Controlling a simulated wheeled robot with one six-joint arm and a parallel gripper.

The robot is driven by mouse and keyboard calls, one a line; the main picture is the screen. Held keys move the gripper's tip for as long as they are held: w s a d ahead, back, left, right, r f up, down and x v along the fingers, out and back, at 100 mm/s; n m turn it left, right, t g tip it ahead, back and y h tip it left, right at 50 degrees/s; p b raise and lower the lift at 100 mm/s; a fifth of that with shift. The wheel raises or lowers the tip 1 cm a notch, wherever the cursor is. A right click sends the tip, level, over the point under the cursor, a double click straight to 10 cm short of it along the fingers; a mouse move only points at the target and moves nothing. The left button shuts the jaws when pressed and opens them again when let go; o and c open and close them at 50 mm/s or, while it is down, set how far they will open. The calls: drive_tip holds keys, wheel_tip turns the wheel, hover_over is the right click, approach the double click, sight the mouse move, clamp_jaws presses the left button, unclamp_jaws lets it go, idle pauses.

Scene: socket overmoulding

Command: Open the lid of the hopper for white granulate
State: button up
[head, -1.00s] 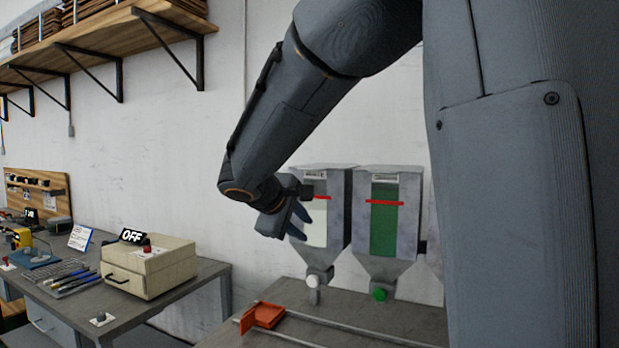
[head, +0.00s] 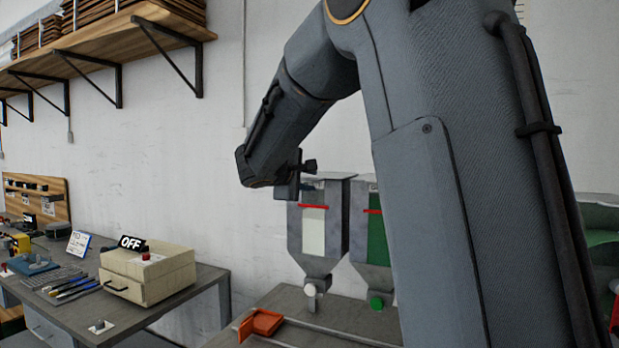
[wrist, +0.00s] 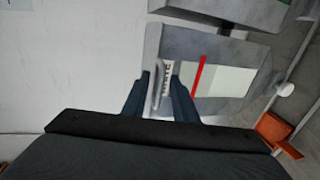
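The hopper for white granulate (head: 314,232) hangs by the wall, a grey box with a pale window and a red line. Its lid (head: 335,176) lies flat on top and looks closed. In the wrist view the hopper (wrist: 222,50) appears turned sideways, with its top edge at the left. My gripper (wrist: 160,78) is at that top edge. Its two fingers are apart, with a light lip and the label plate showing between them. I cannot tell whether the fingers touch the lip. In the head view my wrist is at the hopper's upper left and the fingertips are hard to make out.
The hopper with a green window (head: 370,235) stands directly to the right, partly behind my arm. An orange tray (head: 262,324) lies on the bench below. A beige box with an OFF sign (head: 150,270) stands on the left table. Bare wall lies left of the hoppers.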

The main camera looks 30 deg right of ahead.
drive_tip(key=shift+w+d, duration=0.1)
clamp_jaws()
idle(1.4)
